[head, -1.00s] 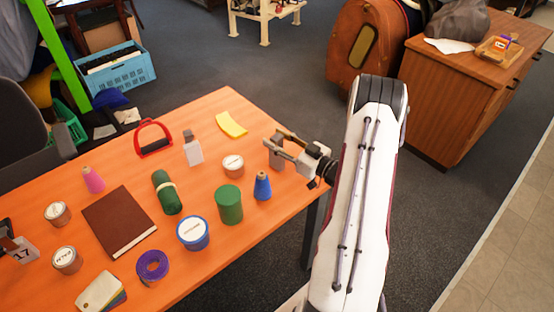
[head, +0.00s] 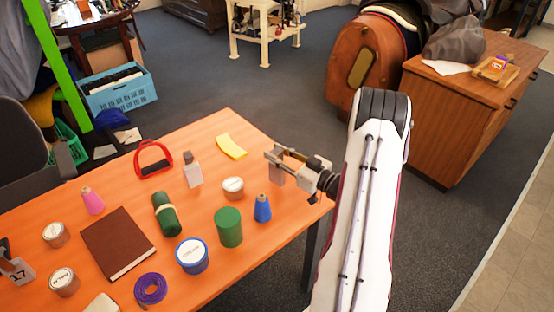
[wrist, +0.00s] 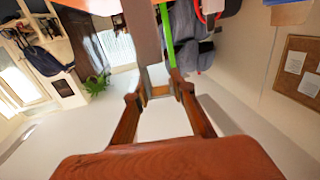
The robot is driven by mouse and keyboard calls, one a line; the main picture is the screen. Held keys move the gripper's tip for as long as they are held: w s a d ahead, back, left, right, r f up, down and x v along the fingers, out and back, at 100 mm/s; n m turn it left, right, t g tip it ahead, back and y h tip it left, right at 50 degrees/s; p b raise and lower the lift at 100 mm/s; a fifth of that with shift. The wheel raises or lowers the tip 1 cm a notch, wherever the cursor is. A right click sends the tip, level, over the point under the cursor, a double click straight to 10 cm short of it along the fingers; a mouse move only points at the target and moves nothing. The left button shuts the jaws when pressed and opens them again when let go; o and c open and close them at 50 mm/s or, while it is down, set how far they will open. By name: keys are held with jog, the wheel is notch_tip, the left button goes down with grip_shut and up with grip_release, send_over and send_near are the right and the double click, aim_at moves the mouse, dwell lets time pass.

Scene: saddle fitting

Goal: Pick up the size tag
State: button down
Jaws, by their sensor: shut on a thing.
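My gripper is shut on a grey-brown slab-like piece (wrist: 144,32), which runs up from between the fingertips in the wrist view. The head view shows little of this piece, and I cannot tell what it is. The card is not visible in the wrist view.
Nearest my gripper on the orange table (head: 120,188) are a blue cone spool (head: 263,210), a white-lidded tin (head: 233,187) and a yellow cloth (head: 231,147). A brown book (head: 118,243) and a green roll (head: 166,214) lie farther left. Right of the table is open floor.

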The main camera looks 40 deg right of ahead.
jog(key=shift+r, duration=3.35)
jog(key=shift+a, duration=0.15)
jog(key=w+a, duration=0.4)
jog(key=w, duration=0.5)
jog(key=w+a, duration=0.4)
jog(key=w, duration=0.6)
jog(key=w+d+r+m+h, duration=0.1)
jog(key=w+d+h, duration=0.1)
jog(key=d, duration=0.3)
jog(key=shift+w+d+r+m+h, duration=0.25)
jog(key=shift+w+r+m+h, duration=0.15)
jog(key=shift+w, duration=0.1)
jog(key=shift+f, duration=0.1)
